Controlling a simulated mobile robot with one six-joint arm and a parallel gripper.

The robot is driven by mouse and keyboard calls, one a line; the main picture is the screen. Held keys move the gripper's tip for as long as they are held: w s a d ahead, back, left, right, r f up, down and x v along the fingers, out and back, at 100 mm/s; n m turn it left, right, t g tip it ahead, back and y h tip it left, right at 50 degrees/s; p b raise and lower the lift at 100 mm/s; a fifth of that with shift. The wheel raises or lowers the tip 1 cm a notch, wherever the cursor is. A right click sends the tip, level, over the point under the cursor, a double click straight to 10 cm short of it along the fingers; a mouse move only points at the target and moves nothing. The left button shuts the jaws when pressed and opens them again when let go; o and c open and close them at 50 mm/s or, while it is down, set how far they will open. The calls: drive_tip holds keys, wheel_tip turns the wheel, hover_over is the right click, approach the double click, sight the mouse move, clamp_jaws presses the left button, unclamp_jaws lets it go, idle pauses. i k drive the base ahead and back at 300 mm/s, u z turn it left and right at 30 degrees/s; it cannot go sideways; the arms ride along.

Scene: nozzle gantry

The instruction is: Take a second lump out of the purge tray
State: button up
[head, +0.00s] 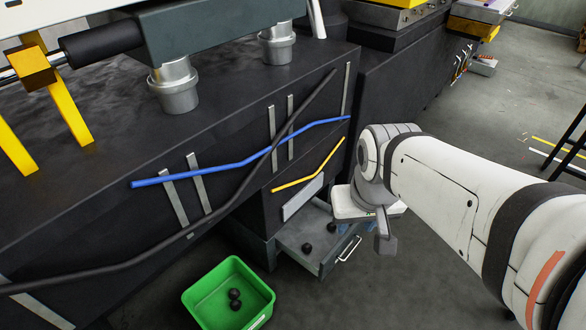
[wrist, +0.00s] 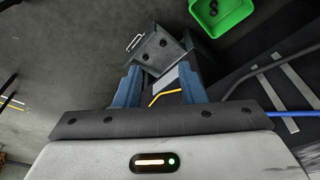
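The purge tray (head: 319,248) is a grey drawer pulled out low from the dark machine base. It holds black round lumps: one lump (head: 306,247) lies towards the left and another lump (head: 331,227) lies further back by my gripper. In the wrist view the tray (wrist: 177,52) is ahead of the fingers, with one lump (wrist: 162,42) and another lump (wrist: 145,56) visible. My gripper (wrist: 160,72) is open and empty, its blue fingers apart. In the head view my wrist hangs above the tray's right side and hides part of it.
A green bin (head: 205,291) stands on the floor left of the tray, with two black lumps (head: 235,294) inside. The machine base (head: 110,185) with blue, yellow and black hoses rises behind. The tray has a wire handle (head: 349,249).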

sight(306, 247)
drive_tip(key=z, duration=0.45)
drive_tip(key=k, duration=1.35)
drive_tip(key=z, duration=0.1)
drive_tip(key=i, duration=2.3)
drive_tip(key=u, duration=0.3)
